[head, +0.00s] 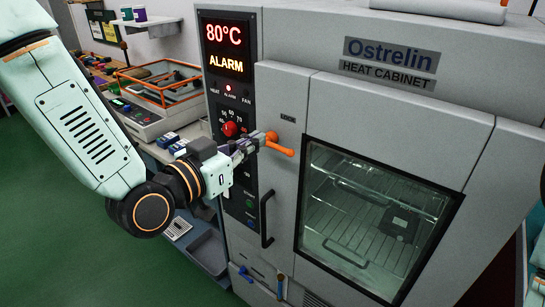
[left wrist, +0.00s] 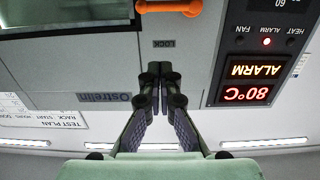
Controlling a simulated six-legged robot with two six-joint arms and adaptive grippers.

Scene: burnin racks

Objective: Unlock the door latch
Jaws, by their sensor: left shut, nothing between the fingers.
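The orange door latch (head: 282,150) sits on the grey front of the heat cabinet, below a small label and left of the window. It lies roughly level, its free end slightly down to the right. It also shows at the top edge of the upside-down left wrist view (left wrist: 168,7), near the LOCK label (left wrist: 164,43). The cabinet door (head: 400,125) looks closed. My left gripper (head: 248,145) is shut and empty, its tips close by the latch in the head view. In the wrist view its fingertips (left wrist: 160,70) appear apart from it; contact cannot be told. My right gripper is out of view.
A control panel (head: 228,100) with a red knob (head: 229,129) reads 80°C and ALARM. A black vertical handle (head: 267,220) juts out below the latch. A bench with an orange-framed device (head: 160,85) stands at the left. Green floor is clear at lower left.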

